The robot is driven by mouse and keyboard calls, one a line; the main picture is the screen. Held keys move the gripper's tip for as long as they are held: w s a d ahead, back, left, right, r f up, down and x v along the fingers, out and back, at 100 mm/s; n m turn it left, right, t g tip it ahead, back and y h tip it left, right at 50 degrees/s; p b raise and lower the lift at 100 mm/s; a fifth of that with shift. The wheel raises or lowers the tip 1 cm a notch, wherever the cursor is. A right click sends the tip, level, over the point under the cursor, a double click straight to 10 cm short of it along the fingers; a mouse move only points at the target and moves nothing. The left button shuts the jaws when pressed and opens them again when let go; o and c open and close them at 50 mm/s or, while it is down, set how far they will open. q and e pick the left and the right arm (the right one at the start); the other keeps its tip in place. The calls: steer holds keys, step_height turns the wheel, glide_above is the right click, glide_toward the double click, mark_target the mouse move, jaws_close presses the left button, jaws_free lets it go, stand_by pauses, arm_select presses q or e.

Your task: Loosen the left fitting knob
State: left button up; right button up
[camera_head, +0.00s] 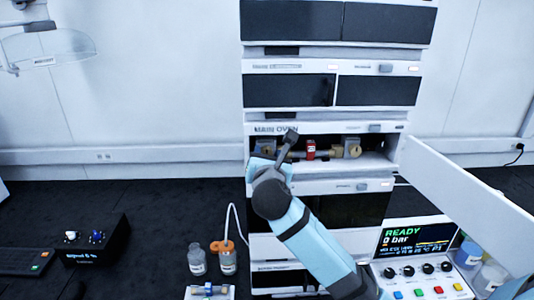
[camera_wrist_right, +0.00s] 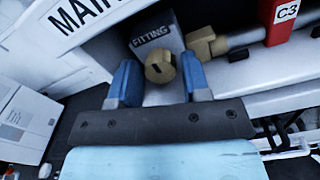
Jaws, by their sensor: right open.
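The left fitting knob (camera_wrist_right: 160,67) is a round brass knob with a dark slot, on a grey block marked FITTING (camera_wrist_right: 154,36). My right gripper (camera_wrist_right: 158,84) is open, its two blue fingers on either side of the knob. A visible gap lies between the knob and each finger. In the head view my right gripper (camera_head: 262,163) is at the left end of the open MAIN OVEN bay (camera_head: 376,160) and largely hides the knob. My left gripper is not in view.
A red column piece (camera_head: 310,149) marked C3 and a right brass fitting (camera_head: 352,147) sit farther right in the bay. The open white door (camera_head: 465,195) juts out at the right. A control panel (camera_head: 420,268) reading READY and bottles (camera_head: 197,259) stand below.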

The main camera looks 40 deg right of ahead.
steer(key=c, duration=0.7)
steer(key=shift+o, duration=0.2)
